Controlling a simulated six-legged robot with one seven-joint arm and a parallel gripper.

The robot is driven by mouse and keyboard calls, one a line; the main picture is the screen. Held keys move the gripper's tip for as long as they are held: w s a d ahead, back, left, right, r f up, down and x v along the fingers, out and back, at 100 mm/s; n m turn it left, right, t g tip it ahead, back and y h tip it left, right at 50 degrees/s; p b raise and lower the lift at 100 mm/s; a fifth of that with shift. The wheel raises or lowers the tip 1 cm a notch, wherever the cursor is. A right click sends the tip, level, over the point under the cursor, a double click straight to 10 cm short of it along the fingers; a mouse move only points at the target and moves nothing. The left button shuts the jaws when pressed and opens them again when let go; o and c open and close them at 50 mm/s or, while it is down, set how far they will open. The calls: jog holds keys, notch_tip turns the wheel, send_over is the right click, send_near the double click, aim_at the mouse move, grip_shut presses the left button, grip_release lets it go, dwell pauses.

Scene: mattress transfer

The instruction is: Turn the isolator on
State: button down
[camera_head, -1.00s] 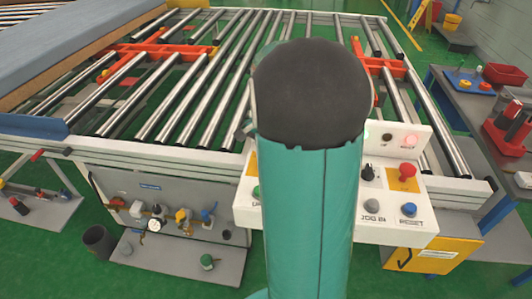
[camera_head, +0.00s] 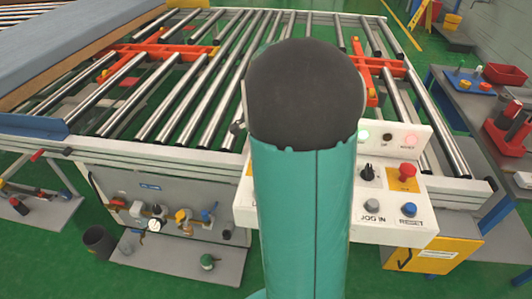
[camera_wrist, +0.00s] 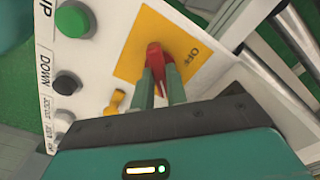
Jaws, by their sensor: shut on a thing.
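The isolator handle (camera_wrist: 155,52) is red and stands on a yellow plate (camera_wrist: 133,45) in the wrist view. The plate carries the text OFF to the right of the handle. My gripper (camera_wrist: 160,80) is shut on the red handle, one finger on each side of it. In the head view my teal arm covers the isolator handle and my gripper. A strip of the white control panel (camera_head: 375,225) shows on both sides of the arm.
A green button (camera_wrist: 74,20), a dark button (camera_wrist: 66,83) and a small yellow knob (camera_wrist: 116,98) sit near the handle. On the panel's right are a red mushroom button (camera_head: 407,171), a black selector (camera_head: 367,172) and a blue button (camera_head: 409,209). The roller conveyor (camera_head: 215,95) stands behind.

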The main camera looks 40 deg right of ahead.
jog(key=c, duration=1.4)
grip_release()
jog(key=shift+r, duration=0.1)
notch_tip(320, 180, up, 14)
jog(key=shift+f, duration=0.2)
jog(key=s+a+n+t, duration=0.2)
jog(key=a+n, duration=0.4)
jog(key=a, duration=0.3)
jog(key=s+a+n+t, duration=0.1)
jog(key=s+a+n, duration=0.4)
jog(key=a+n, duration=0.2)
jog(key=s+a+n+t, duration=0.2)
jog(key=a+n, duration=0.4)
jog(key=a, duration=0.5)
jog(key=shift+s+a+f+n+t, duration=0.2)
jog(key=shift+s+f+n+t, duration=0.15)
jog(key=shift+s, duration=0.55)
